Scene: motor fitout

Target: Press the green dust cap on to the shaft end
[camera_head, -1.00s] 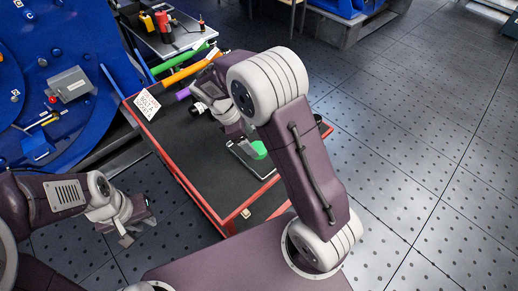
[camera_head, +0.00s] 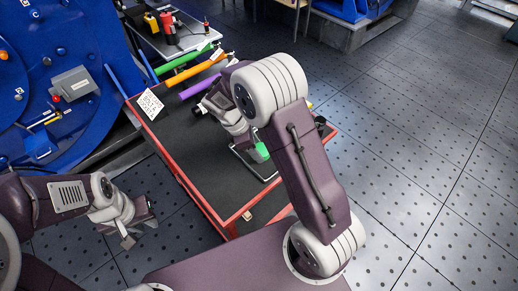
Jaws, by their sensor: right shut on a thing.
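The green dust cap (camera_head: 262,151) shows beside my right arm, over a grey tray (camera_head: 241,161) on the dark cart top. My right gripper (camera_head: 252,144) points down at it and is shut on it; my arm hides part of the fingers and the cap. I cannot tell how far above the tray the cap is. My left gripper (camera_head: 127,239) hangs empty over the floor, left of the cart; the gap between its fingers is too small to judge. I cannot make out the shaft end for certain among the blue machinery at the left.
The red-edged cart (camera_head: 184,186) has free dark surface at its left. A printed card (camera_head: 150,105) and green, orange and purple (camera_head: 201,87) tubes lie along its far side. The large blue machine (camera_head: 85,128) stands at left. A side table (camera_head: 170,42) holds tools behind.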

